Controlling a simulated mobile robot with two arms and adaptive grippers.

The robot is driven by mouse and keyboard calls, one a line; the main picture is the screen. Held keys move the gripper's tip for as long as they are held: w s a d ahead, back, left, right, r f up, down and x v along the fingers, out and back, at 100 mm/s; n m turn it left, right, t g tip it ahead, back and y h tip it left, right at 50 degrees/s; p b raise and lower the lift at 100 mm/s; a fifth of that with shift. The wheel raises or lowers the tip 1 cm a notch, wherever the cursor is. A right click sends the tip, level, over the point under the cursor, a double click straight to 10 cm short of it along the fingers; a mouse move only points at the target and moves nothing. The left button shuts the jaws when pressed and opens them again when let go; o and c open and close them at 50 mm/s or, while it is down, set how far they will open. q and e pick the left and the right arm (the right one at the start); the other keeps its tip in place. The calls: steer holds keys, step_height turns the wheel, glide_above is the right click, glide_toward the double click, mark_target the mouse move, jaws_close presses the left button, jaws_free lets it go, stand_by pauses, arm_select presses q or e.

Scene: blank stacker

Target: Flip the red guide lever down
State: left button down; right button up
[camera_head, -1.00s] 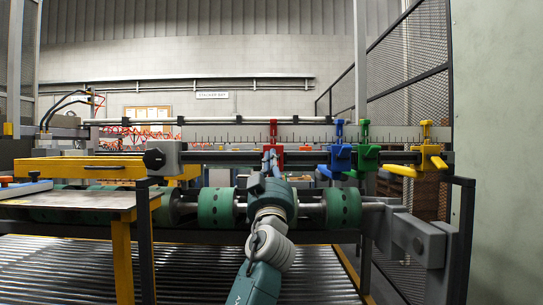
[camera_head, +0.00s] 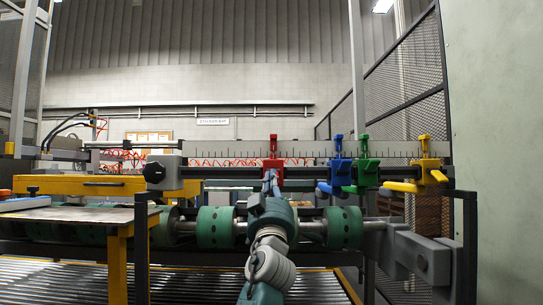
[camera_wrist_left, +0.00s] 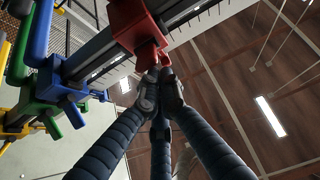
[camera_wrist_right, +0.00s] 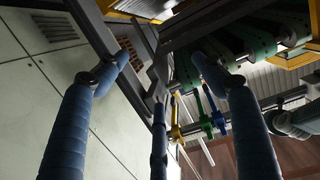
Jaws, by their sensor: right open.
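The red guide (camera_head: 273,172) sits on the dark bar in front of the ruler in the head view. It also shows in the left wrist view (camera_wrist_left: 131,24). My left gripper (camera_head: 270,182) is just below and in front of the red guide. In the left wrist view its fingers (camera_wrist_left: 159,76) are drawn together, with their tips at the guide's narrow lower end. They look closed, without the lever clearly between them. The red lever itself is mostly hidden behind the fingers. My right gripper (camera_wrist_right: 161,72) is open and empty in the right wrist view, apart from the guides.
The blue guide (camera_head: 340,170), green guide (camera_head: 366,170) and yellow guide (camera_head: 428,172) stand to the right on the same bar. Green rollers (camera_head: 343,228) run below. A yellow-legged table (camera_head: 75,214) is at the left, and a mesh fence (camera_head: 408,95) at the right.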

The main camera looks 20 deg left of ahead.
arm_select(q)
steer(key=shift+f+b, duration=0.3)
arm_select(e)
steer(key=shift+w+a+r+t, duration=0.1)
steer(key=shift+r+t, duration=0.25)
steer(key=shift+r, duration=0.35)
steer(key=shift+w+a+r+t, duration=0.15)
steer(key=shift+r+t, duration=0.15)
steer(key=shift+r, duration=0.45)
steer(key=shift+w+a+r+t, duration=0.1)
steer(key=shift+r+t, duration=0.25)
steer(key=shift+r, duration=0.35)
steer(key=shift+s, duration=0.1)
